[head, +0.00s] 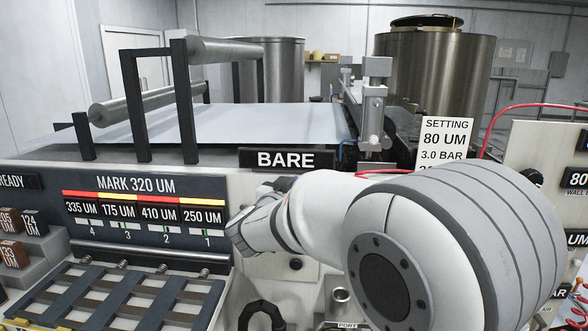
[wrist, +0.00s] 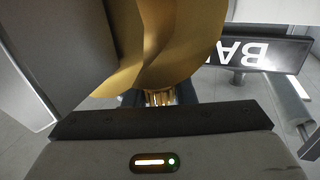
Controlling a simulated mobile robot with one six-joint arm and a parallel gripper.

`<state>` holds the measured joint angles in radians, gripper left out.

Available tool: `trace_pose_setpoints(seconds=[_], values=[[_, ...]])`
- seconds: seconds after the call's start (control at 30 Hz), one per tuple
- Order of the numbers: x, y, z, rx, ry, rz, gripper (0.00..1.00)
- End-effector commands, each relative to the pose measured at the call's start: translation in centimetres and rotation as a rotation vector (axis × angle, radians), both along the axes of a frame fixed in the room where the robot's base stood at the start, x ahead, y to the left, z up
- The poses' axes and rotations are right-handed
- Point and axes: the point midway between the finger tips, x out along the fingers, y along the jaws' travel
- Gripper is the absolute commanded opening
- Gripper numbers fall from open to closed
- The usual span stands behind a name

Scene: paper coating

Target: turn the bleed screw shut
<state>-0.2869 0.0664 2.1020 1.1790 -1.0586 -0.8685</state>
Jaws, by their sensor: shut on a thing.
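In the wrist view my gripper (wrist: 160,112) is shut on a brass piece that I take to be the bleed screw (wrist: 157,98). Only its ribbed part shows between the dark fingers. A large, smooth, curved brass shape (wrist: 165,45) fills the space just beyond it; I cannot tell whether it is part of the screw. The fingertips are mostly hidden behind the gripper's body. In the head view my wrist hides the fingers and the screw, so the screw's turn cannot be seen.
A setting card (head: 447,142) and a red hose (head: 520,106) are at right.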

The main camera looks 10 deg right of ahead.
Motion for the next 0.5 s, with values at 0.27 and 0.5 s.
trace_pose_setpoints(seconds=[0.27, 0.5], values=[[-0.18, -0.20, 0.53, -0.002, 0.002, -0.264, 0.01], [-0.53, -0.44, 0.46, -0.002, 0.000, -0.493, 0.01]])
